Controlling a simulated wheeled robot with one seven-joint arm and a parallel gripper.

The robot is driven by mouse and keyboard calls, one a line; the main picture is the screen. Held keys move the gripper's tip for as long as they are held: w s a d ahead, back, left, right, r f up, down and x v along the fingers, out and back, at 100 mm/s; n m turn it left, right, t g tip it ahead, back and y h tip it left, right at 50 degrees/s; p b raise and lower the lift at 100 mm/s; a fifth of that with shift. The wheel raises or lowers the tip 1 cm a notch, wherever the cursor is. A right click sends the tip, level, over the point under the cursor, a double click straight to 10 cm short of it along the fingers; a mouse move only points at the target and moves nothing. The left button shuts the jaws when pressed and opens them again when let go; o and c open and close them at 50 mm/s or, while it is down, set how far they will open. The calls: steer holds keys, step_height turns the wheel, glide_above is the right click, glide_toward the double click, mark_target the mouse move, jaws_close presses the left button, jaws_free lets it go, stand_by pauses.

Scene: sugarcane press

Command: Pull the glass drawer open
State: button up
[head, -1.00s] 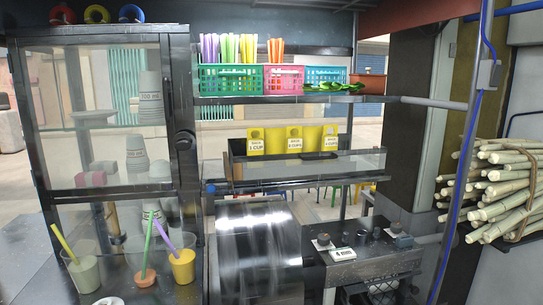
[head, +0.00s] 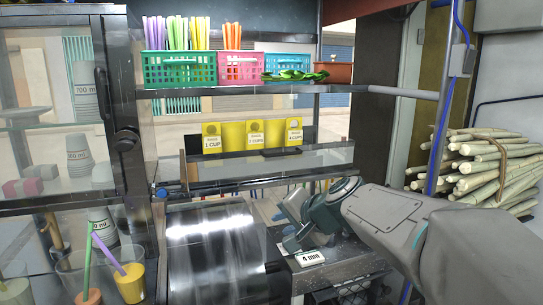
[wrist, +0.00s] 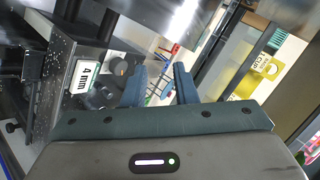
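The long glass-fronted drawer (head: 325,158) sits below the shelf in the head view, with yellow price cards (head: 253,134) standing behind its glass. A dark rail runs along its lower edge. My gripper (head: 290,212) is below the drawer's right half, over the control box, and apart from the drawer. In the wrist view its two fingers (wrist: 160,72) are spread with nothing between them. The yellow cards show at the right of the wrist view (wrist: 262,68).
A shiny metal roller cover (head: 215,250) is left of my gripper. The control box with a "4 mm" label (head: 310,258) lies beneath it. A glass cabinet (head: 122,140) stands left. Sugarcane stalks (head: 490,170) are stacked right, behind a post (head: 443,120).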

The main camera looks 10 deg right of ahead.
mark_target(287, 154)
steer(key=w+d+r+m+t+h, duration=0.1)
steer(key=w+d+r+m+t, duration=0.3)
steer(key=w, duration=0.3)
steer(key=w+d+r+m+t+h, duration=0.1)
steer(key=w+d+r+m+t, duration=0.2)
steer(key=w+r, duration=0.35)
steer(key=shift+m+g, duration=0.4)
steer(key=shift+g, duration=0.3)
steer(key=p+x, duration=0.1)
steer(key=x, duration=0.5)
steer(key=p+x, duration=0.2)
steer(key=x, duration=0.5)
steer(key=shift+w+d+f, duration=0.1)
steer(key=shift+w+f, duration=0.15)
jaws_close()
